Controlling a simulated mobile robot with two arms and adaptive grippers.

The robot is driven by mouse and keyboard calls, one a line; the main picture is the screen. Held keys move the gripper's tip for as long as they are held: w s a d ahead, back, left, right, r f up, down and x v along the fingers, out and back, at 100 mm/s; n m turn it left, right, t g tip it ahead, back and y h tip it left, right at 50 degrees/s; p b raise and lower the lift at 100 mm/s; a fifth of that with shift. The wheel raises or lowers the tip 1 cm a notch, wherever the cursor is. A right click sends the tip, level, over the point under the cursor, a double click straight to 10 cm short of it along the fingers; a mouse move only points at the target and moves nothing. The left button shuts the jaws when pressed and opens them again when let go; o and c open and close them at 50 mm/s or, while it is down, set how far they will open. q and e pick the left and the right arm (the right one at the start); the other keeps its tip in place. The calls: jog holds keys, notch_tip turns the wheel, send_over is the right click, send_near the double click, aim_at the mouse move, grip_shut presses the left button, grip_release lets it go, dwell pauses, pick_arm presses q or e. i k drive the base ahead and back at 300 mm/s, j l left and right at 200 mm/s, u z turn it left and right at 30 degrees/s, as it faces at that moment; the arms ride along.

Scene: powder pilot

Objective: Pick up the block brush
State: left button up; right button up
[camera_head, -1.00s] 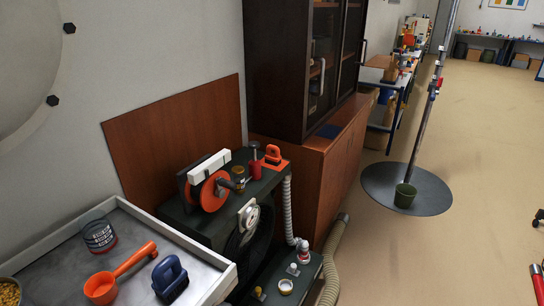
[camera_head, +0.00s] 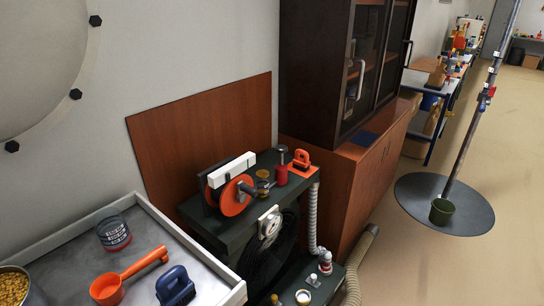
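A dark blue block brush (camera_head: 175,288) with a looped handle lies in the light grey tray (camera_head: 222,272) at the bottom left of the head view. Its lower edge is close to the picture's bottom. An orange scoop (camera_head: 128,276) lies just left of it, apart from it, with its handle pointing up and right. Neither of my grippers shows in the head view.
The tray also holds a clear jar (camera_head: 114,233) and a pot of yellow grains (camera_head: 14,286). A dark machine (camera_head: 215,228) with an orange wheel (camera_head: 237,196) stands right of the tray. A dark cabinet (camera_head: 328,70) stands behind. Open floor lies at right, around a stand's round base (camera_head: 470,215).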

aim_at(301, 164)
jog(key=i+l+u, duration=0.15)
jog(key=l, duration=0.25)
jog(key=i+l+u, duration=0.1)
jog(key=l, duration=0.3)
jog(key=i+l+u, duration=0.15)
jog(key=l, duration=0.3)
jog(key=i+l+u, duration=0.1)
jog(key=i+l, duration=0.15)
jog(key=l, duration=0.2)
jog(key=i+l+u, duration=0.15)
jog(key=l, duration=0.3)
